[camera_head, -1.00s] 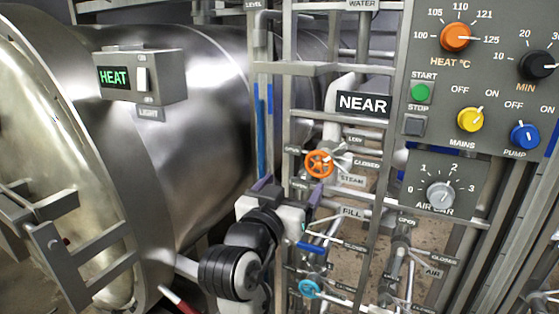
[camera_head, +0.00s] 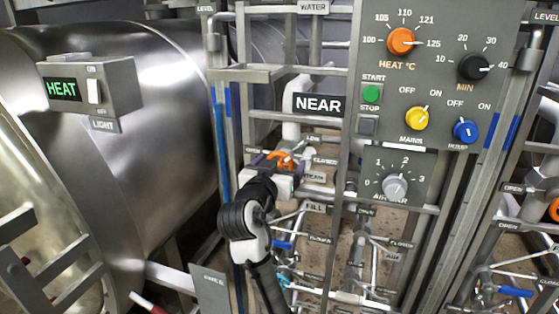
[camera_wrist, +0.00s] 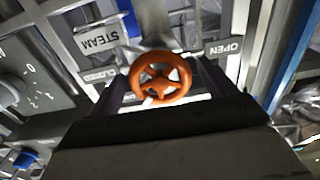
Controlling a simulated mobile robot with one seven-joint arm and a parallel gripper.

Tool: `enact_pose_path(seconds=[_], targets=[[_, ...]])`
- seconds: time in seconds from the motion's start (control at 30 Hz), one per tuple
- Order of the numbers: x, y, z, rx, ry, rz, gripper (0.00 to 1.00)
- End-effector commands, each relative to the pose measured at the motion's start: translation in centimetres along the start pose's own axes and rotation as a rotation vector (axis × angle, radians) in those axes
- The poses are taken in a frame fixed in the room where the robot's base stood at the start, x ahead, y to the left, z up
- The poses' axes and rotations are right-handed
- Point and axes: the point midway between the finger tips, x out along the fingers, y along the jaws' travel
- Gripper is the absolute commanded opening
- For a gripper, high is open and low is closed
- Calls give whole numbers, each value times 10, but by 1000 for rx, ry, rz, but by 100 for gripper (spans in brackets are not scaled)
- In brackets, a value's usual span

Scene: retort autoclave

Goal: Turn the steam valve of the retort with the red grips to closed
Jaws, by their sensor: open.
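The orange steam valve handwheel (camera_head: 280,159) stands on the pipework below the NEAR sign. The wrist view shows this wheel (camera_wrist: 160,75) close up, with a STEAM label (camera_wrist: 98,39), an OPEN label (camera_wrist: 224,48) to its right and a CLOSED label (camera_wrist: 97,75) to its left. My gripper (camera_head: 276,167) is open at the wheel, with its purple fingers on either side of it. I cannot tell whether the fingers touch the rim. A handle with a red grip (camera_head: 147,302) shows at the bottom left, by the large steel retort (camera_head: 150,110).
A control panel (camera_head: 450,95) with knobs stands to the right of the valve. Grey frame bars and pipes surround the wheel. A blue lever (camera_head: 283,245) and a light-blue wheel (camera_head: 284,281) sit lower down. Another orange wheel (camera_head: 554,209) shows at the right edge.

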Motion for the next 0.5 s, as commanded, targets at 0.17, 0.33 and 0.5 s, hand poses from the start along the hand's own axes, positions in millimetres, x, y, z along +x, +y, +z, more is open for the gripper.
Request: enact_pose_path(seconds=[0.17, 0.33, 0.5], targets=[[4, 0, 0, 1, 1, 0, 83], [4, 0, 0, 0, 1, -1, 83], [4, 0, 0, 0, 1, -1, 61]])
